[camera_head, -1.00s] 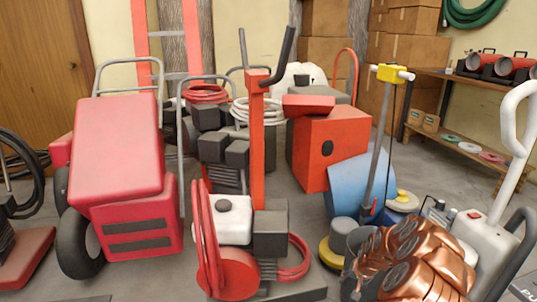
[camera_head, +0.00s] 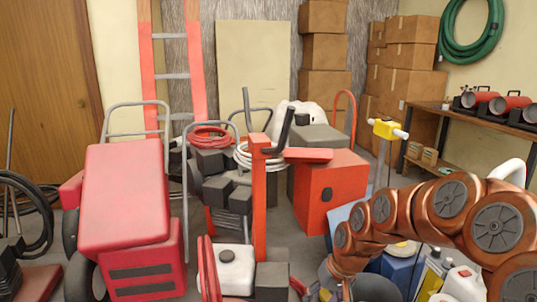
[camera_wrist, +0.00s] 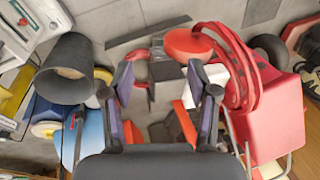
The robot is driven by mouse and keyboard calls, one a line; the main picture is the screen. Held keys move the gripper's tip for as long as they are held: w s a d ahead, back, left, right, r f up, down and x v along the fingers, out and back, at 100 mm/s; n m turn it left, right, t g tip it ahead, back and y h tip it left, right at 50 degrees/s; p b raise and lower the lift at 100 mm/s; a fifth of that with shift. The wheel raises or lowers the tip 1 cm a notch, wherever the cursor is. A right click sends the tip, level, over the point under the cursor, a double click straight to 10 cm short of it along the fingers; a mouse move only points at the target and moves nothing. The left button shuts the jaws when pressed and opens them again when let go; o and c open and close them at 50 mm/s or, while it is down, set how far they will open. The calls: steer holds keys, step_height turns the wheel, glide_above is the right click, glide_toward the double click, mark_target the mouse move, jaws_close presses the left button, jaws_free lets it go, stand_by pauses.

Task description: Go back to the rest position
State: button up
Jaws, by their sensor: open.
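My gripper (camera_wrist: 165,88) shows in the wrist view with its two dark fingers spread wide and nothing held between them. Below and beyond the fingers are the machines on the grey floor, among them a red aerator (camera_wrist: 262,100) to the right. A dark grey bucket-like thing (camera_wrist: 65,72) is to the left of the fingers. In the head view my copper-coloured arm crosses the lower right. The gripper itself cannot be made out clearly there.
The head view shows a red machine (camera_head: 125,200) at left, an orange box-shaped machine (camera_head: 328,188) in the middle, and a yellow-topped pole (camera_head: 384,130) near my arm. A shelf (camera_head: 470,122) stands at right. The floor is crowded.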

steer(key=s+d+r+g+h+p, duration=0.1)
steer(key=s+r+p, duration=0.3)
steer(key=s+r, duration=0.3)
steer(key=s+d+r+g+h+p, duration=0.1)
steer(key=s+r+p, duration=0.4)
steer(key=s, duration=0.8)
steer(key=s+d+r+g+h+p, duration=0.1)
steer(key=s+d+r+p, duration=0.2)
steer(key=s+r, duration=0.6)
steer(key=shift+s+d+p, duration=0.15)
steer(key=shift+s+p, duration=0.85)
steer(key=shift+p, duration=0.1)
